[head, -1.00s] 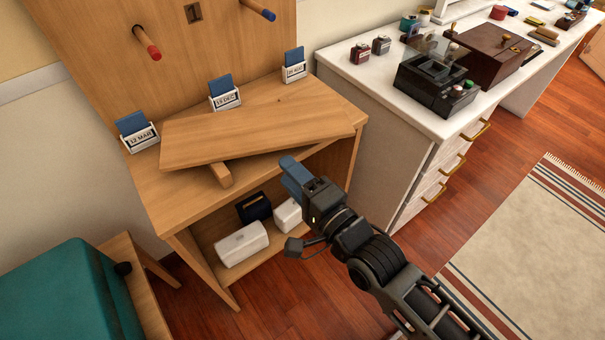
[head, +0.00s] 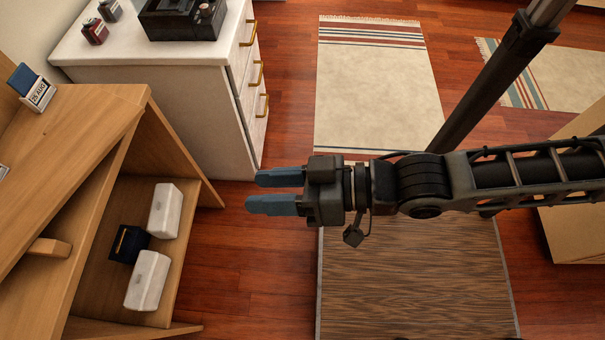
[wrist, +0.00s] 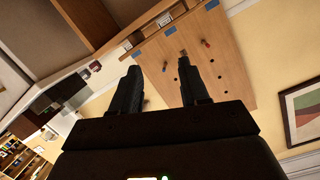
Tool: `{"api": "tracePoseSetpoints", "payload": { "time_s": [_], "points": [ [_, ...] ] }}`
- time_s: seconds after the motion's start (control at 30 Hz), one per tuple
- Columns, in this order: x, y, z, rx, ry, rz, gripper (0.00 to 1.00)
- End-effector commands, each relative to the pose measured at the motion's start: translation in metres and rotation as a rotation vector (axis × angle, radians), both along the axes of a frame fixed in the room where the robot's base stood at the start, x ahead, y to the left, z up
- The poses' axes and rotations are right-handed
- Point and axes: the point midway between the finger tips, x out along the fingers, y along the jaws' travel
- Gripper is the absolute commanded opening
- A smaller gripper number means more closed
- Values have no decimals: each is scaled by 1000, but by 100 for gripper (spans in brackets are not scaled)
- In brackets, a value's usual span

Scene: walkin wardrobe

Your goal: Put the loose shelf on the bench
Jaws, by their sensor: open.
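The loose shelf (head: 62,150) is a plain wooden board lying at an angle on the wooden unit at the left of the head view. Its left part is cut off by the picture edge. A small wooden block (head: 50,248) sticks out from under its front edge. My gripper (head: 275,193) is open and empty, with two blue fingers pointing left, over the floor to the right of the unit and apart from the board. In the wrist view its fingers (wrist: 162,85) are spread with nothing between them. No bench can be made out in the current views.
The unit's lower shelf (head: 165,280) holds two white boxes (head: 148,280) and a dark blue box (head: 129,245). A white drawer cabinet (head: 190,100) stands behind. Rugs (head: 370,90) and open floor lie around my arm.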

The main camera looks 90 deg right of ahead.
Motion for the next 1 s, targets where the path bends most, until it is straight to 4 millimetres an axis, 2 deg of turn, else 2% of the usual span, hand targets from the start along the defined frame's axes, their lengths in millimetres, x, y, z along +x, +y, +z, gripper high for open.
{"api": "tracePoseSetpoints", "payload": {
  "time_s": [0.03,0.1,0.3,1.0],
  "points": [
    [-16,0,8,-75,21,14,45],
    [-32,1,19,-178,38,36,45],
    [-56,2,38,-355,65,79,45],
    [-58,2,41,-383,67,86,45]
  ]
}}
